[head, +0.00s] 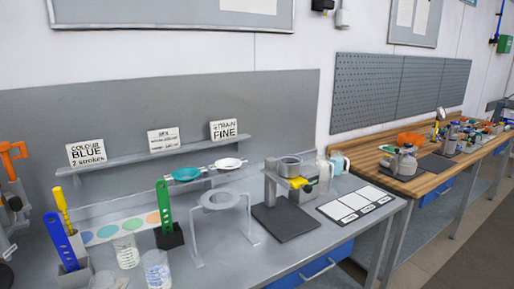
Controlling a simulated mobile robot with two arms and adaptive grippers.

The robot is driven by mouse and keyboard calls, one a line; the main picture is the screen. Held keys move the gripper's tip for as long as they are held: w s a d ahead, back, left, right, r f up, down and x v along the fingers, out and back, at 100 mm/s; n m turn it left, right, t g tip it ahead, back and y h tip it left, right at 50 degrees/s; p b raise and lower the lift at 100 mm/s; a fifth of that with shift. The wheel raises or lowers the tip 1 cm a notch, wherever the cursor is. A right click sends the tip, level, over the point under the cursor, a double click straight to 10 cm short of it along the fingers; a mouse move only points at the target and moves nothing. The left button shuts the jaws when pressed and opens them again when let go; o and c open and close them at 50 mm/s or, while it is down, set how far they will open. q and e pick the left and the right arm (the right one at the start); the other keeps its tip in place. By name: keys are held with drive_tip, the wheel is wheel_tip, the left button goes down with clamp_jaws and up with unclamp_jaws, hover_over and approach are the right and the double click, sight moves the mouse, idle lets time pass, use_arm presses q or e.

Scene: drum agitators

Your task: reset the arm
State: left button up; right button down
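Neither of my arms and neither gripper shows in the head view. The grey bench (285,262) fills the lower middle. On it a grey stand with a ring top (221,200) stands left of a dark-based device with a metal cup and a yellow part (299,183). A green paddle (164,207) stands upright in a black holder, and a blue paddle (60,241) and a yellow tool (63,210) stand to its left. Two clear beakers (126,252) (157,270) are near the front edge.
A shelf (125,160) carries three signs. A teal bowl (186,174) and a white bowl (229,164) sit behind the ring stand. An orange-handled grey device (14,151) is cut by the left edge. A cluttered wooden bench (402,184) stands right; floor (470,240) beside it is clear.

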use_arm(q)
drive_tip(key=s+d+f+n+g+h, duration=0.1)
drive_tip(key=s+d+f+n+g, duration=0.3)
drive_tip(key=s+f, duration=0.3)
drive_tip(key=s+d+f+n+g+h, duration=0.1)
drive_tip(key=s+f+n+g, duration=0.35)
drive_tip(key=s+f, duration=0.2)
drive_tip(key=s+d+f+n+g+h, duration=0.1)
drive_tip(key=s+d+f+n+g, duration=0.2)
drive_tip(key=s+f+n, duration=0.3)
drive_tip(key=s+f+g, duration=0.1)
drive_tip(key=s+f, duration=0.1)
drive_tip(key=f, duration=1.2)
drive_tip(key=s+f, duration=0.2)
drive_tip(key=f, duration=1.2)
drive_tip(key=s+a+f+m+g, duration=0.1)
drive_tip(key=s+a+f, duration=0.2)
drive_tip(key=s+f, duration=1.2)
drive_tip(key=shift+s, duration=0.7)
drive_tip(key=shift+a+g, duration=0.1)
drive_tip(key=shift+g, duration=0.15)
